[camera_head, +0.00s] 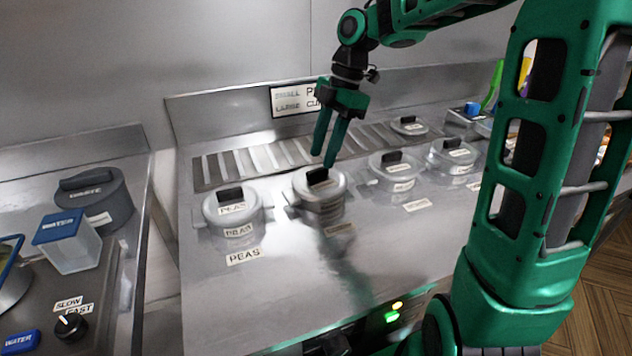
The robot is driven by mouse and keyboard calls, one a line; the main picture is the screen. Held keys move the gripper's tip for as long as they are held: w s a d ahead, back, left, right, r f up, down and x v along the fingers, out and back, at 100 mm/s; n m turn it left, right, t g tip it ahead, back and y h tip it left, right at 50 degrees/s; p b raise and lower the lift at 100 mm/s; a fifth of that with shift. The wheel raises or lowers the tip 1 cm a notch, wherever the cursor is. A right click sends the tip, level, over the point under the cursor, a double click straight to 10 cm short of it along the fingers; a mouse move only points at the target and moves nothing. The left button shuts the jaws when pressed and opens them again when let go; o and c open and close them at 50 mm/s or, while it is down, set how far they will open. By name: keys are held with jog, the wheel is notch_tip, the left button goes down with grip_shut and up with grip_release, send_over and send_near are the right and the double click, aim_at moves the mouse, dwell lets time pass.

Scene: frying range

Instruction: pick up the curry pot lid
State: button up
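The second pot (320,211) from the left on the steel range has a grey lid (334,186) with a black block handle (318,176). Its contents look dark, and its label is too small to read for certain, so I cannot confirm that it is the curry pot. The lid sits on the pot. My gripper (322,159) points down just above this handle. Its two green fingers are apart with nothing seen between them. The fingertips look close to the handle's top; I cannot tell whether they touch it.
A pot labelled PEAS (236,216) stands close on the left. Two lidded pots (398,172) (453,155) stand to the right, and another lid (408,126) lies behind. A dark grey pot (97,197) and a blue-lidded water container (68,244) are on the left counter.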

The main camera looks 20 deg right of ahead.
aim_at(317, 169)
jog(key=shift+x, duration=1.95)
jog(key=shift+w, duration=0.15)
grip_shut()
jog(key=shift+r, duration=0.1)
jog(key=shift+r, duration=0.55)
notch_tip(317, 169, up, 3)
jog(key=shift+w+f, duration=0.1)
jog(key=shift+f, duration=0.1)
jog(key=s+a+r, duration=0.7)
jog(key=a+r, duration=0.2)
jog(key=r, duration=0.2)
jog(key=shift+s+r, duration=0.25)
jog(key=shift+r, duration=0.1)
